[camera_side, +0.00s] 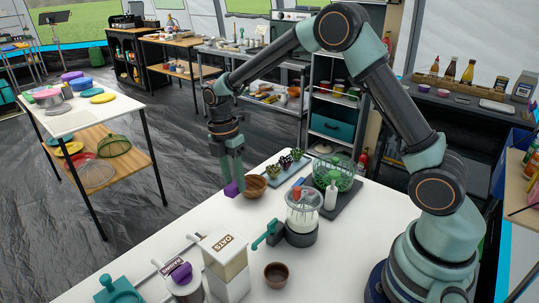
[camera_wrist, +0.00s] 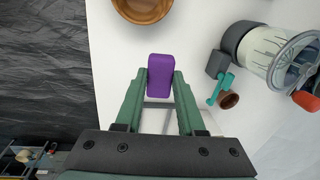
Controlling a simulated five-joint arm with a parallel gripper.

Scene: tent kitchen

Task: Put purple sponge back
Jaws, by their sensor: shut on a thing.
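The purple sponge (camera_side: 232,188) is between the fingertips of my gripper (camera_side: 233,174), which point down near the far left edge of the white table. In the wrist view the sponge (camera_wrist: 161,76) is a rounded purple block, gripped at its sides by my two green fingers (camera_wrist: 160,88). My gripper is shut on it. The brown wooden bowl (camera_side: 253,185) is just right of the sponge in the side view; in the wrist view the bowl (camera_wrist: 144,8) is above it, apart. I cannot tell exactly how high the sponge is over the table.
A plant tray (camera_side: 284,185), a green wire basket (camera_side: 336,171) and a clear jar appliance (camera_side: 302,211) stand to the right. A white OATS box (camera_side: 226,265), a canister with a purple item on top (camera_side: 181,272) and a small brown bowl (camera_side: 276,274) are nearer. White tabletop between is clear.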

